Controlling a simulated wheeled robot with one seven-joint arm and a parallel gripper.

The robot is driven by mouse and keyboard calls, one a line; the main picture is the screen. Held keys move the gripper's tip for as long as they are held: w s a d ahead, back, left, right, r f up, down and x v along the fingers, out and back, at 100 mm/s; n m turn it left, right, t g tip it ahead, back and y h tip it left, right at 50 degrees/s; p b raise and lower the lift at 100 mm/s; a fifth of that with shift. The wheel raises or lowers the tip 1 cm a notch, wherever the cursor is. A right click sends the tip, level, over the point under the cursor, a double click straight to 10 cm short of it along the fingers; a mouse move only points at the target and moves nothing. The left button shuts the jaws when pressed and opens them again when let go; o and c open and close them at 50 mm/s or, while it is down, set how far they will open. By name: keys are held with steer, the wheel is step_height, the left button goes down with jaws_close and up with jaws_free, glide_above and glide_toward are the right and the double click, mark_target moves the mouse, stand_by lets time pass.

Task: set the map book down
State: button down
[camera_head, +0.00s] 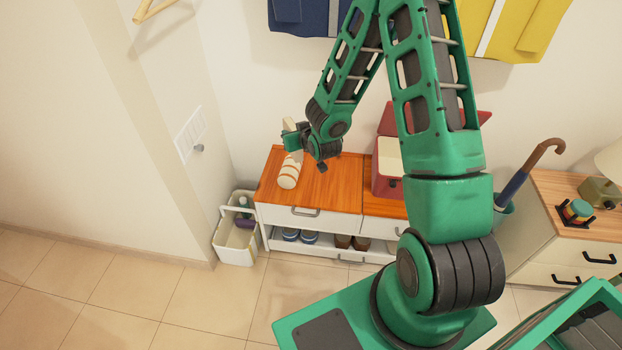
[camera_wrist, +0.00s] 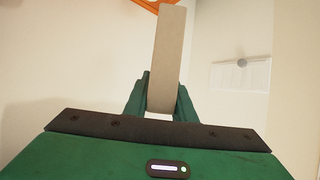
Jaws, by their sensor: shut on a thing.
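The map book (camera_wrist: 167,60) is a flat, pale grey-beige slab held upright between the two green fingers of my gripper (camera_wrist: 162,98) in the wrist view. In the head view my gripper (camera_head: 293,141) is above the left part of the orange-brown wooden cabinet top (camera_head: 330,188), and the book (camera_head: 290,125) shows as a small pale piece at the fingers. I cannot tell from these views how far the book is above the cabinet top.
A cream, banded cylindrical item (camera_head: 289,172) lies on the cabinet top just below my gripper. A red box (camera_head: 387,170) with a raised lid stands to the right. A white caddy (camera_head: 236,245) stands on the floor at left. Bare wood shows between cylinder and box.

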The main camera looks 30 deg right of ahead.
steer(key=shift+w+d+f+m+h, duration=0.35)
steer(key=shift+d+f+m+h, duration=0.1)
steer(key=shift+d+f, duration=3.15)
steer(key=shift+w+d+f+m+h, duration=0.4)
steer(key=shift+d+f, duration=2.35)
steer(key=shift+f, duration=1.6)
steer(key=shift+w+d+f+m+h, duration=0.35)
steer(key=shift+d+f+h, duration=0.1)
steer(key=shift+d+f, duration=3.15)
steer(key=shift+a+f, duration=0.4)
steer(key=shift+f, duration=0.05)
steer(key=c, duration=1.5)
jaws_free()
steer(key=shift+s, duration=0.1)
